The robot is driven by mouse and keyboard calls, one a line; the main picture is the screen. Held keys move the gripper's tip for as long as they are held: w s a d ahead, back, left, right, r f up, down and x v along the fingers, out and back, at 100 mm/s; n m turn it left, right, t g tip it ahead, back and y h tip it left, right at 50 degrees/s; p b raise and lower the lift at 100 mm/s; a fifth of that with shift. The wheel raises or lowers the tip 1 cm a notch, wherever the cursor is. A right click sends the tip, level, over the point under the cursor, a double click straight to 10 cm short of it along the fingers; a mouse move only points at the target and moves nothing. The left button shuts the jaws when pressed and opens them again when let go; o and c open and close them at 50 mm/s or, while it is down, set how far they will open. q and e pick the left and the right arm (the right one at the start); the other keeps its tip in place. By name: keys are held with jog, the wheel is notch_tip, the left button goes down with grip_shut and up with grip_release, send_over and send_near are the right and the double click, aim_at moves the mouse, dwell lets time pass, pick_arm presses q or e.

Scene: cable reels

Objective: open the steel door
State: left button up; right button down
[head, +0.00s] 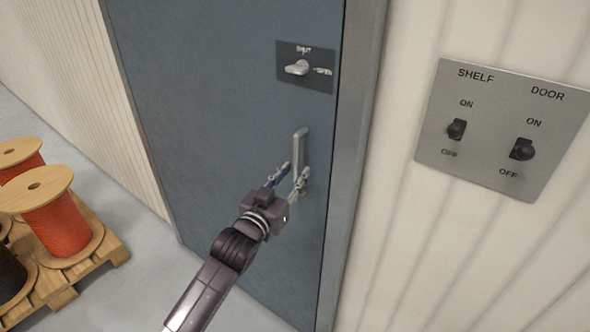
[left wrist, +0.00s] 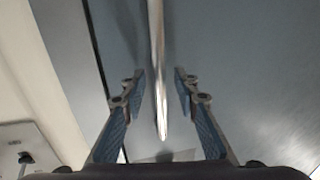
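The blue-grey steel door (head: 210,110) stands closed in its frame, as far as the head view shows. Its vertical bar handle (head: 300,152) is near the right edge. A latch plate (head: 305,67) with a pale knob and the word SHUT is above the handle. My left gripper (head: 291,176) is at the handle's lower end. In the left wrist view, the handle (left wrist: 158,70) runs between the two open fingers (left wrist: 160,88), with a gap visible on each side. My right gripper is in neither view.
A grey switch panel (head: 500,175) is on the wall to the right, with a SHELF switch (head: 456,129) and a DOOR switch (head: 522,149). A wooden pallet (head: 100,253) with cable reels (head: 55,225) stands at the left. Grey floor (head: 150,275) is clear between pallet and door.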

pick_arm(q)
jog(key=shift+w+d, duration=0.3)
jog(key=shift+w, duration=0.4)
jog(key=shift+c, duration=0.2)
grip_shut()
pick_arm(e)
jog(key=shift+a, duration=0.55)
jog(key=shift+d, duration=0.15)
